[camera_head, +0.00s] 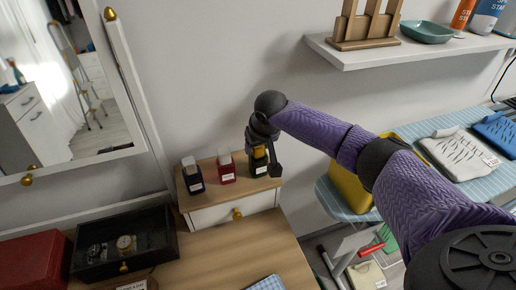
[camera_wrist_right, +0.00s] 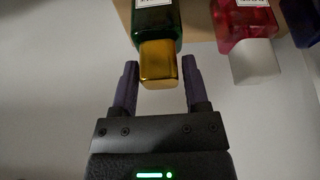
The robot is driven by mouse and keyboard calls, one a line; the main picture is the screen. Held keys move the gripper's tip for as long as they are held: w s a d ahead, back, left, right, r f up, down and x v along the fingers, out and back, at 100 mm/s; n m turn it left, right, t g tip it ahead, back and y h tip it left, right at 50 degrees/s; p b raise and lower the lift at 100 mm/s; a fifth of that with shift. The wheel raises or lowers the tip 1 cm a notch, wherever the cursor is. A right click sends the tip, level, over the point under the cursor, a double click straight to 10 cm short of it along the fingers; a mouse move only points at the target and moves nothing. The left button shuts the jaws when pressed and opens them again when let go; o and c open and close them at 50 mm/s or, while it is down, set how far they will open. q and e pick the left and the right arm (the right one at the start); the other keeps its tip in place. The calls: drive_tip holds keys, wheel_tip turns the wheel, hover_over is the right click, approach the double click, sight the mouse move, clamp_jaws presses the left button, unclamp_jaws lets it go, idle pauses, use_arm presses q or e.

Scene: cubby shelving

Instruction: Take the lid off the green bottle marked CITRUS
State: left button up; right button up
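The green bottle (camera_wrist_right: 157,25) has a gold lid (camera_wrist_right: 158,63) and a white label whose words I cannot read. In the head view the dark green bottle (camera_head: 259,170) stands at the right end of a small wooden-topped drawer unit, partly hidden by my right gripper (camera_head: 264,147). In the right wrist view my right gripper (camera_wrist_right: 160,72) is open. Its two fingers lie on either side of the gold lid, with a visible gap on each side. My left gripper is not in view.
A red bottle (camera_head: 226,168) and a dark blue bottle (camera_head: 192,178), both with pale lids, stand left of the green one on the drawer unit (camera_head: 232,210). A black watch box (camera_head: 125,243) sits lower left. A white wall shelf (camera_head: 400,53) hangs at upper right.

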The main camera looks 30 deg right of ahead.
clamp_jaws()
wheel_tip(320, 180, up, 9)
drive_tip(key=p, duration=0.2)
drive_tip(key=shift+r+p, duration=0.15)
drive_tip(key=shift+p, duration=0.2)
drive_tip(key=shift+r, duration=0.35)
drive_tip(key=shift+r+p, duration=0.2)
drive_tip(key=shift+p, duration=0.65)
